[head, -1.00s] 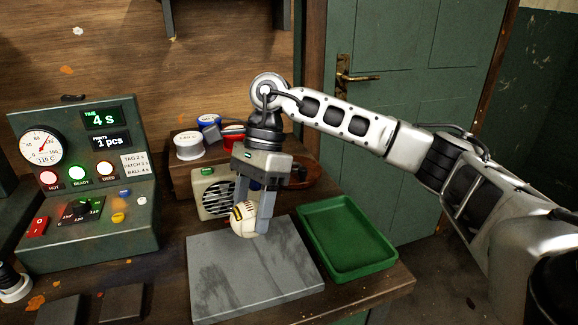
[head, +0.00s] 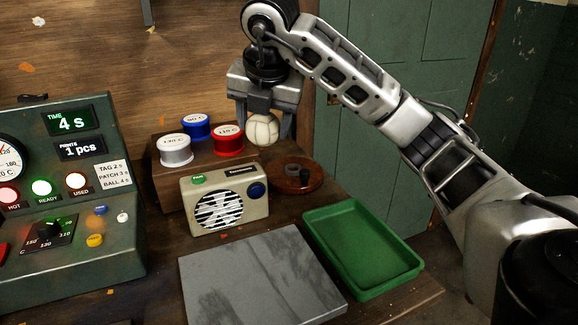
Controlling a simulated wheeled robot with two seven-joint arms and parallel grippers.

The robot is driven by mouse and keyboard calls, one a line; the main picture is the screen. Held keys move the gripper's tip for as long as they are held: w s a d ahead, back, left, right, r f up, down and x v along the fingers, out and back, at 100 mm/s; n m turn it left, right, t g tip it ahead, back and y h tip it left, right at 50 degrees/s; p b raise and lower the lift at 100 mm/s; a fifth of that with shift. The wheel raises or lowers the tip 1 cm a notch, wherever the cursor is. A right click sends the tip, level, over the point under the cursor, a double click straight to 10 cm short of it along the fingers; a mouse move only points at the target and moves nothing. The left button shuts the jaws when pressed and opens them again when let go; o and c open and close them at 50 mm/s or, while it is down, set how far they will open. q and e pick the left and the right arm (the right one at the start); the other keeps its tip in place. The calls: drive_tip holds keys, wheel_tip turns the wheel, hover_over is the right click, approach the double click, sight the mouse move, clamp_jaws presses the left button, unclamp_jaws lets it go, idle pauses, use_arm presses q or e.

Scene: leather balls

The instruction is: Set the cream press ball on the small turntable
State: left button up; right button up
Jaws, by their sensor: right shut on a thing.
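My right gripper (head: 265,125) is shut on the cream press ball (head: 263,130), which shows pale panels between the fingers. It holds the ball up in the air, at the back of the bench. The small turntable (head: 318,176) is a round reddish-brown disc on the bench, to the right of the radio, with a small dark fitting (head: 299,173) on it. In the picture the ball is above and to the left of the turntable, apart from it. My left gripper is out of view.
A cream radio (head: 225,205) stands left of the turntable. White, blue and red tins (head: 228,141) sit on a wooden box behind it. A grey slab (head: 262,278) and a green tray (head: 362,248) lie in front, both empty. A control panel (head: 70,190) stands at the left.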

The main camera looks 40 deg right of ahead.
drive_tip(key=w+d+f, duration=0.1)
drive_tip(key=d+f, duration=0.1)
drive_tip(key=d, duration=0.1)
drive_tip(key=w+d+f, duration=0.2)
drive_tip(key=d+f, duration=0.1)
drive_tip(key=d, duration=0.1)
drive_tip(key=w+d+f, duration=0.2)
drive_tip(key=d+f, duration=0.1)
drive_tip(key=d, duration=0.1)
drive_tip(key=shift+d+f, duration=0.15)
drive_tip(key=shift+d, duration=0.05)
drive_tip(key=shift+w+d+f, duration=0.25)
drive_tip(key=shift+d+f, duration=0.1)
drive_tip(key=shift+f, duration=0.1)
drive_tip(key=shift+w+d+f, duration=0.1)
drive_tip(key=shift+d+f, duration=0.05)
drive_tip(key=shift+f, duration=0.75)
drive_tip(key=shift+d+f, duration=0.1)
drive_tip(key=shift+f, duration=0.8)
drive_tip(key=o, duration=1)
drive_tip(key=shift+f, duration=0.1)
drive_tip(key=shift+o, duration=0.2)
